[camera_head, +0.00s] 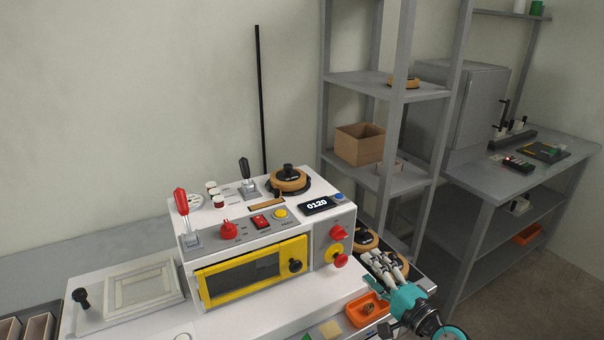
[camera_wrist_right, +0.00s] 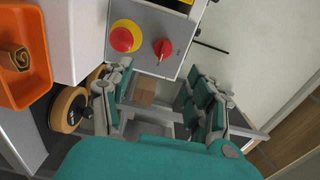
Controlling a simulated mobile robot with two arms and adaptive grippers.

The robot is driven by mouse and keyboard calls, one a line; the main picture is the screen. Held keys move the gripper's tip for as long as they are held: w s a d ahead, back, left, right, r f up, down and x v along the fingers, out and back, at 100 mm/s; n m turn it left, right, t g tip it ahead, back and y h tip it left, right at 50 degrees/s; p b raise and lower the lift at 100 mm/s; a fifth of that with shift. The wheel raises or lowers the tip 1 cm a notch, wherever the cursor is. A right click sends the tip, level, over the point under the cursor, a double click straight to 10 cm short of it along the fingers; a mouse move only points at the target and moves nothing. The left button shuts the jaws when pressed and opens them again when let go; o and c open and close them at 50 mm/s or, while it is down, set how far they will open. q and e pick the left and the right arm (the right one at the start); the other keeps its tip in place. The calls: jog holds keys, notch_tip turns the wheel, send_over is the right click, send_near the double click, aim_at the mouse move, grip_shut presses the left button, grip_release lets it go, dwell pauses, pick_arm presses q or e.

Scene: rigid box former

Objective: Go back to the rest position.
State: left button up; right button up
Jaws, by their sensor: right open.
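My right gripper (camera_head: 385,262) shows at the lower right of the head view, with a teal body and grey jointed fingers. The machine's red and yellow knob (camera_wrist_right: 125,36) and red dial (camera_wrist_right: 163,48) show beyond the fingers. My left gripper is not in view.
A brown disc-shaped part (camera_head: 365,240) lies beside the machine, close behind my right gripper. A grey shelf rack (camera_head: 387,85) holds an open cardboard box (camera_head: 360,143). A grey side table (camera_head: 490,177) stands at the right. A framed plate (camera_head: 139,286) lies left of the machine.

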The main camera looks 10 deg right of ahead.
jog(key=s+a+f+n+g, duration=0.75)
jog(key=s+f+n, duration=0.3)
jog(key=s, duration=0.25)
jog(key=s+d+f+n+g+h, duration=0.2)
jog(key=s+n+g+h, duration=0.1)
jog(key=s, duration=0.6)
jog(key=s+d+f+n+g+h, duration=0.2)
jog(key=s+h, duration=0.1)
jog(key=s, duration=0.6)
notch_tip(320, 180, down, 27)
jog(key=s+g, duration=0.2)
jog(key=s+d+f+g, duration=0.1)
jog(key=s+d+f, duration=0.2)
jog(key=s+f, duration=1.2)
jog(key=shift+s+f+n, duration=0.35)
jog(key=shift+s+f, duration=0.05)
jog(key=shift+s, duration=0.15)
